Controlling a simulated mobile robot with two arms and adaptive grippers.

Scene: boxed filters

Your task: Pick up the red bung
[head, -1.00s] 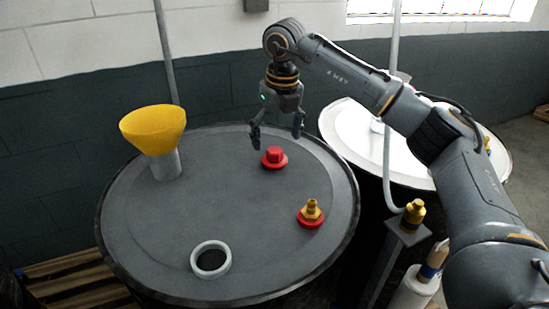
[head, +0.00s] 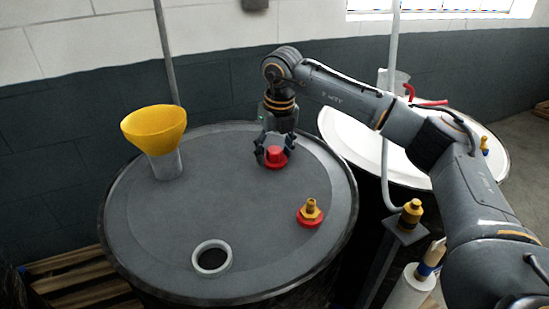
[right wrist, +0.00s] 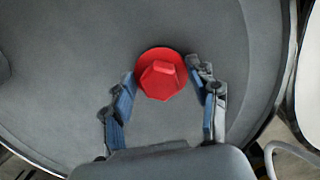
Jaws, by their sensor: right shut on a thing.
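The red bung (head: 275,156) has a wide round base and a hexagonal top. It sits on the grey top of the near drum, toward the back right. My right gripper (head: 272,158) is down at the bung, pointing downward, with its fingers shut on it. In the right wrist view the bung (right wrist: 162,74) is between the two fingertips, one on each side, at the edge of its base. The bung looks upright and on the drum top. My left gripper is not in view.
On the same grey drum (head: 200,218) stand a yellow funnel (head: 154,126), a brass fitting on a red base (head: 310,212) and an open ringed hole (head: 211,259). A white-topped drum (head: 350,130) is behind on the right. A post with a brass fitting (head: 411,215) stands between.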

